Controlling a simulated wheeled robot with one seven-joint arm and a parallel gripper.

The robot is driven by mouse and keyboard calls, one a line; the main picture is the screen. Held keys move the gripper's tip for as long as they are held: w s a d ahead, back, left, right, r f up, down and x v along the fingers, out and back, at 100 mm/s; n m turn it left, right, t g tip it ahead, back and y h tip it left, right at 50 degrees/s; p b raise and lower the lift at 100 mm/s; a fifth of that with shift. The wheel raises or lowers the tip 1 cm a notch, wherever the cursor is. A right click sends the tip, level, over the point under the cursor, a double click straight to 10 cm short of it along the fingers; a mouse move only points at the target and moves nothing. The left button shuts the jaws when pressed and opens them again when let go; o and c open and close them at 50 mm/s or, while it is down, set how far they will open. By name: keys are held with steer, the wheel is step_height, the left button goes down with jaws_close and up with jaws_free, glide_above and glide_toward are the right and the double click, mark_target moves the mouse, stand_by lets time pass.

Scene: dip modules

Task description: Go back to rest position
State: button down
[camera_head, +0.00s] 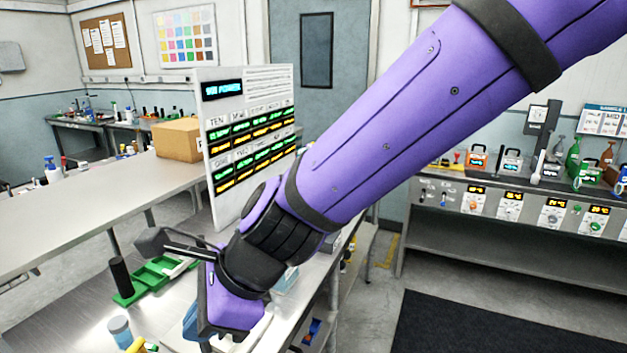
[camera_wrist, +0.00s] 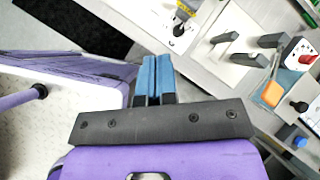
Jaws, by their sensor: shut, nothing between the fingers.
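My purple arm reaches from the upper right of the head view down to the metal bench (camera_head: 75,325). My gripper (camera_head: 196,322) is at the lower middle of that view, partly hidden by my wrist. In the wrist view, the two blue fingers of my gripper (camera_wrist: 153,68) are pressed together with nothing between them. They point toward the edge of a bench and the dark floor mat.
A white display panel (camera_head: 248,130) stands behind my wrist. Green trays (camera_head: 155,272), a black cylinder (camera_head: 121,277) and a blue-capped jar (camera_head: 120,331) are left of my gripper. Dark-handled tools (camera_wrist: 224,38) lie right of the fingers. A dark mat (camera_head: 480,325) covers the right floor.

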steer(key=w+d+r+n+t+h, duration=0.1)
steer(key=w+d+r+n, duration=0.15)
steer(key=d, duration=0.55)
steer(key=w+d+r+n+t, duration=0.2)
steer(key=w+d+r, duration=0.1)
steer(key=d, duration=0.4)
steer(key=w+d+r+n+t+h, duration=0.1)
steer(key=w+d+r+n, duration=0.15)
steer(key=d, duration=0.55)
steer(key=s+d+r+n+t+h, duration=0.1)
steer(key=s+d+r+n+h, duration=0.1)
steer(key=d, duration=0.9)
steer(key=s+d+r+n+t+h, duration=0.1)
steer(key=s+d+r+n+h, duration=0.1)
steer(key=d, duration=1)
steer(key=s+n+h, duration=0.1)
steer(key=s+n, duration=0.1)
steer(key=s, duration=0.1)
steer(key=shift+s+r+t, duration=0.15)
steer(key=shift+s+t, duration=0.15)
steer(key=shift+s, duration=0.1)
